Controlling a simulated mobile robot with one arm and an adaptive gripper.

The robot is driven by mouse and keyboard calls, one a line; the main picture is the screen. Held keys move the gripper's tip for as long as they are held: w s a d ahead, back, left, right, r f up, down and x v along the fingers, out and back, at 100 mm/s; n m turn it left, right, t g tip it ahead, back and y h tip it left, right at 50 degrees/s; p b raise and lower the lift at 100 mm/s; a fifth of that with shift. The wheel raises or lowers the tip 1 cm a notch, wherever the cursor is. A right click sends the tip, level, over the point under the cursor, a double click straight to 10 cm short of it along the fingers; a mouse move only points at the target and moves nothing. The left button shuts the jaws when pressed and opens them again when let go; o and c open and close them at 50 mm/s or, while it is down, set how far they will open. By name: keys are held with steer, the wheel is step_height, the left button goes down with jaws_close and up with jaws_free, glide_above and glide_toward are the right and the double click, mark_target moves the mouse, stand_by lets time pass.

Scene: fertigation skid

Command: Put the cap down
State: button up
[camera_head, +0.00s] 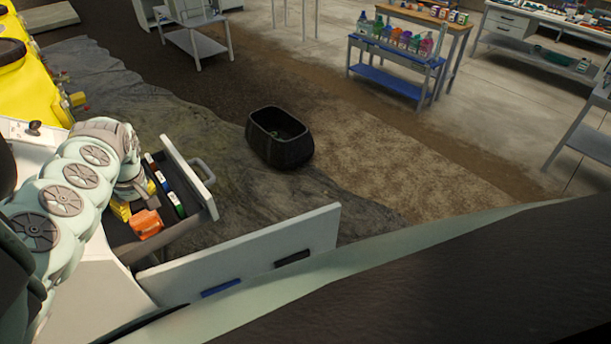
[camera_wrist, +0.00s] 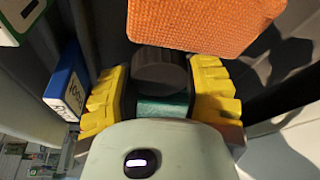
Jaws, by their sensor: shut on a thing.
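The cap (camera_wrist: 158,68) is a dark, round piece seen between the yellow fingers of my gripper (camera_wrist: 160,95) in the wrist view. My gripper is shut on it. In the head view my gripper (camera_head: 123,210) is low in an open drawer (camera_head: 183,232) at the left. My arm hides part of the drawer, and I cannot make out the cap there. I cannot tell whether the cap touches the drawer floor.
An orange textured block (camera_head: 146,224) lies in the drawer close to my gripper; it also shows in the wrist view (camera_wrist: 205,22). Several small boxes (camera_head: 168,190) line the drawer's far side. A black bin (camera_head: 280,138) stands on the floor beyond.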

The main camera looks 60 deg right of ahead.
steer(key=shift+d+f, duration=0.1)
steer(key=shift+f, duration=0.2)
steer(key=shift+f, duration=0.2)
steer(key=o, duration=0.8)
steer(key=shift+r, duration=0.1)
